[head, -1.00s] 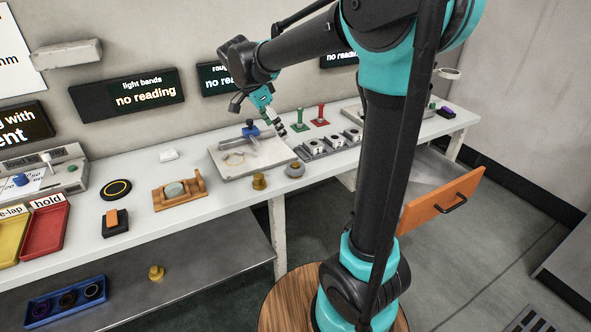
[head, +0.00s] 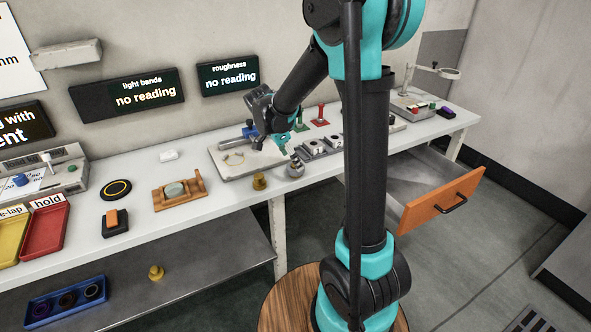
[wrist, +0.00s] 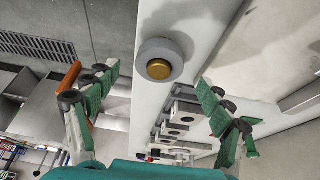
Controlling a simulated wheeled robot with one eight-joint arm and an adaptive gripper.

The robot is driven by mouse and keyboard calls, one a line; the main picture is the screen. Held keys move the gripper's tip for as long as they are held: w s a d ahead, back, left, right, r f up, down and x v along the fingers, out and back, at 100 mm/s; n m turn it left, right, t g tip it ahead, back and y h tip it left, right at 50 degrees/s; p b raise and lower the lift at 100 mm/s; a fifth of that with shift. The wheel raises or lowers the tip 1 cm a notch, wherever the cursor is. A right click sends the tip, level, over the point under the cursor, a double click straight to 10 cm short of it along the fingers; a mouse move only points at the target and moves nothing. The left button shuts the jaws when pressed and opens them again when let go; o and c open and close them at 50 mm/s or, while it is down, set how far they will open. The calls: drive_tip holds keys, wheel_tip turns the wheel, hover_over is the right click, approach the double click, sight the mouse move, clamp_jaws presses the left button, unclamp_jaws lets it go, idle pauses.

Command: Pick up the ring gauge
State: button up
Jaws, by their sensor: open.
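A short round grey piece with a brass-coloured centre, which looks like the ring gauge (head: 295,170), stands near the front edge of the bench. In the wrist view the ring gauge (wrist: 146,52) lies between the open fingers, nearer the top of the picture. My gripper (head: 290,154) is open and empty, just above and behind the ring gauge in the head view. Its green fingers also show in the wrist view (wrist: 158,78), apart from the piece on both sides. The gripper partly covers the ring gauge's top in the head view.
A brass weight (head: 259,182) stands left of the ring gauge. A grey plate (head: 235,171) lies behind it, and a row of metal blocks (head: 315,148) is close on the right. An orange-fronted drawer (head: 440,200) stands open. The bench front edge is near.

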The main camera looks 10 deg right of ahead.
drive_tip(key=shift+x, duration=1.5)
drive_tip(key=shift+c, duration=0.4)
drive_tip(key=c, duration=1.4)
drive_tip(key=shift+o, duration=0.2)
drive_tip(key=shift+r, duration=0.15)
